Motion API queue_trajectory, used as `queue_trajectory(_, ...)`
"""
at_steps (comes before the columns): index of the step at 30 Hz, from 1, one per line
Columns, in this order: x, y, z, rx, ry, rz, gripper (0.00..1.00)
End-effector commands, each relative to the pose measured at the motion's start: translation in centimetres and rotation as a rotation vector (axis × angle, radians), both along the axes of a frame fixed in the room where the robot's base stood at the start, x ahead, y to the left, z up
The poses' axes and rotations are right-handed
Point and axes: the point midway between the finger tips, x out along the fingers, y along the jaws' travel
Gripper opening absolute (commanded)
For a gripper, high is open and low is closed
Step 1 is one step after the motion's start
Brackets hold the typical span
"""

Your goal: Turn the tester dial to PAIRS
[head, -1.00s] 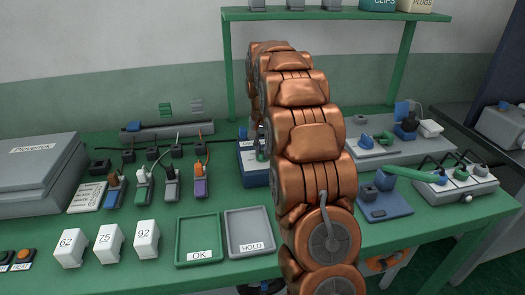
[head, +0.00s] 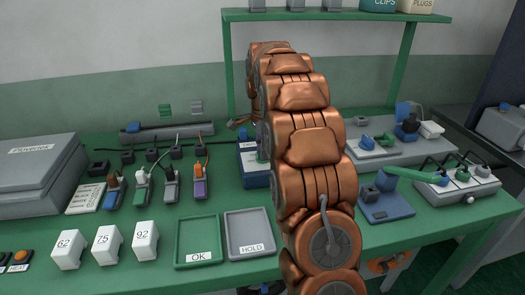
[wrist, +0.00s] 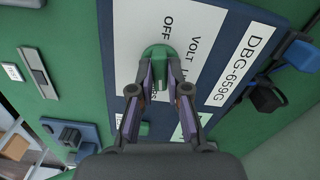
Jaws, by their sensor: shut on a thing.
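The tester is a blue box (head: 247,179) in the head view, half hidden behind my arm. In the wrist view its blue face carries a white panel (wrist: 131,18) with the printed words OFF and VOLT, other words being partly covered. The dial is a green knob (wrist: 156,53) on that panel. My gripper (wrist: 157,84) has its two fingers closed on either side of the dial. I cannot tell which word the dial points at. In the head view my arm hides most of the gripper and dial.
In the head view, the green OK tray (head: 198,221) and grey HOLD tray (head: 249,256) lie in front. A shelf (head: 335,15) stands behind.

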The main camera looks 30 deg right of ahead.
Motion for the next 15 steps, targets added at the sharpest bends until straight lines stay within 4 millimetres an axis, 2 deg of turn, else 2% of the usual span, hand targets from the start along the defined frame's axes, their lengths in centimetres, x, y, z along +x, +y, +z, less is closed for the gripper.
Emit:
queue_trajectory(6, 0.02, -0.14, 0.09, -0.003, -0.003, -0.132, 0.0)
queue_trajectory(15, 0.01, -0.14, 0.1, -0.004, -0.002, -0.222, 0.0)
